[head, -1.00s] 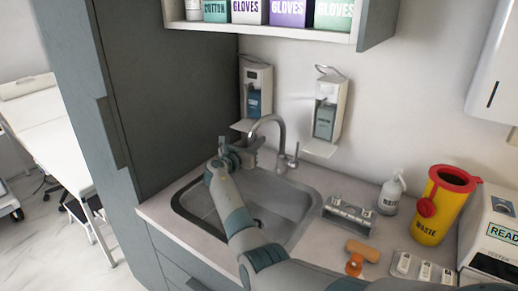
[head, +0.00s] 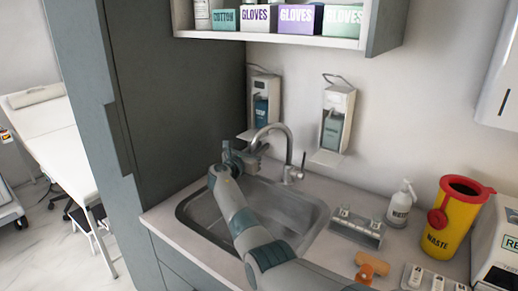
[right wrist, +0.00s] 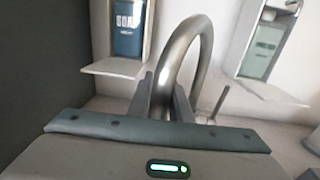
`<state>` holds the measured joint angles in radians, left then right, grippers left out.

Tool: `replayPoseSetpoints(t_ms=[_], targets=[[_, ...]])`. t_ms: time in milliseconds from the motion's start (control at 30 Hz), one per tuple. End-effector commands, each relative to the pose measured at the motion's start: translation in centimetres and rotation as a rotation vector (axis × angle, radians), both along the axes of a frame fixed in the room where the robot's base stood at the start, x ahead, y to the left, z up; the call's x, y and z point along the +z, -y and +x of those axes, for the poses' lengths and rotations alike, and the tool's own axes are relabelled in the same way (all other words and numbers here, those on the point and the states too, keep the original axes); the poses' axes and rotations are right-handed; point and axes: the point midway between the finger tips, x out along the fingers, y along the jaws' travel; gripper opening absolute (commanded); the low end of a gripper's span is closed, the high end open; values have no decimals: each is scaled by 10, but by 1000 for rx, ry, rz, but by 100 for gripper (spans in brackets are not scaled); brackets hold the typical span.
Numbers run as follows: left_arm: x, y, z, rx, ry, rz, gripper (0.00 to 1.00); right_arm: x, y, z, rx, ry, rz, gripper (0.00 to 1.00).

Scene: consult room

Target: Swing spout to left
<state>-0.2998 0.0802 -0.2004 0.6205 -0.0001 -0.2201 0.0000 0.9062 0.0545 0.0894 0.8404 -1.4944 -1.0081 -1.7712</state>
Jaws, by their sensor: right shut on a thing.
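The metal tap spout (head: 286,134) is a tall curved arch over the sink (head: 300,212). Its base and small lever stand at the sink's back edge, and the arch bends over to the left. My right gripper (head: 244,154) is at the left, outlet end of the spout. In the right wrist view the spout (right wrist: 200,40) comes down between the two fingers of my right gripper (right wrist: 162,105), which is shut on it. The outlet tip is hidden behind the gripper body. My left gripper is not in view.
Two wall dispensers, left (head: 263,100) and right (head: 337,118), hang behind the tap. A small metal rack (head: 357,228), a white bottle (head: 401,204) and a yellow waste bin (head: 452,218) stand right of the sink. A tall grey cabinet (head: 170,90) closes the left side.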

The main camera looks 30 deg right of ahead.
Motion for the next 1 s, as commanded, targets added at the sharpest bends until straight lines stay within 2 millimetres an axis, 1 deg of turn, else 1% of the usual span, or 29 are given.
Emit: replayPoseSetpoints(t_ms=[33,667,700,733,767,1000], targets=[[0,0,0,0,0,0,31,0,5,-2,-8,-3,-4,0],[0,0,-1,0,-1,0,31,0,6,-3,-11,-3,-5,0],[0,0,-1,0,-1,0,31,1,6,-3,-11,-3,-5,27],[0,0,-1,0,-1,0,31,1,6,-3,-10,-3,-5,34],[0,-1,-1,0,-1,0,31,0,6,-3,-10,-2,-4,36],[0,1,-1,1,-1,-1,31,0,3,-1,-5,-1,-3,36]])
